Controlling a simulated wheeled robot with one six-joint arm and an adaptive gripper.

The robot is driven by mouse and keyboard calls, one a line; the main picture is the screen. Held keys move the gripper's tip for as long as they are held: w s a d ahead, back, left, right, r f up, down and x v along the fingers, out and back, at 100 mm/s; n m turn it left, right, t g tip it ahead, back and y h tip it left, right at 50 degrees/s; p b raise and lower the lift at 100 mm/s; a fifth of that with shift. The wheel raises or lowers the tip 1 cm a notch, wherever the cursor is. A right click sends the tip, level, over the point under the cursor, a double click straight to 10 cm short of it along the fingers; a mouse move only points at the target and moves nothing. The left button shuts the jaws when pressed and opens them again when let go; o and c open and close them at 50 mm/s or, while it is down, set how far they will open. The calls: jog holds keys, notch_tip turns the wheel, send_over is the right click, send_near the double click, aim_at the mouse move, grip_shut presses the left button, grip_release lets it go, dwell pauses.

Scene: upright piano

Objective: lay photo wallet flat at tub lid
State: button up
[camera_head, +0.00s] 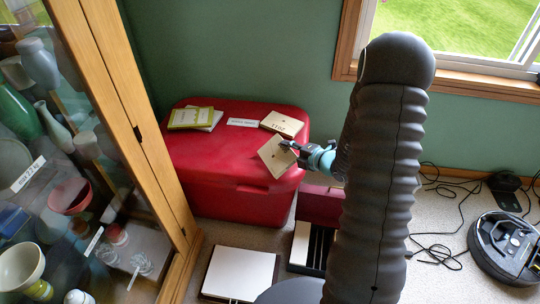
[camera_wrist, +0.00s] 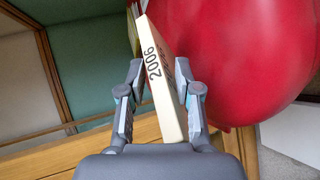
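My gripper (camera_head: 298,151) is shut on a cream photo wallet (camera_head: 275,158), tilted over the front right part of the red tub lid (camera_head: 215,158). The wrist view shows the wallet (camera_wrist: 163,85) edge-on between the two fingers of my gripper (camera_wrist: 160,95), with "2006" on its spine. The red tub (camera_wrist: 240,60) fills the right of that view. I cannot tell whether the wallet touches the lid. A second cream wallet (camera_head: 282,123) lies flat at the lid's back right corner.
Yellow-green booklets (camera_head: 190,117) lie at the lid's back left, with a white label (camera_head: 242,122) beside them. The lid's front left is clear. A glass cabinet (camera_head: 130,150) stands left. A white box (camera_head: 240,273) and robot vacuum (camera_head: 508,247) are on the floor.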

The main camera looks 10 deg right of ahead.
jog(key=shift+p+v, duration=0.3)
jog(key=shift+v, duration=0.95)
notch_tip(320, 180, up, 7)
jog(key=s+d, duration=0.1)
jog(key=s, duration=0.1)
jog(key=shift+s+d, duration=0.2)
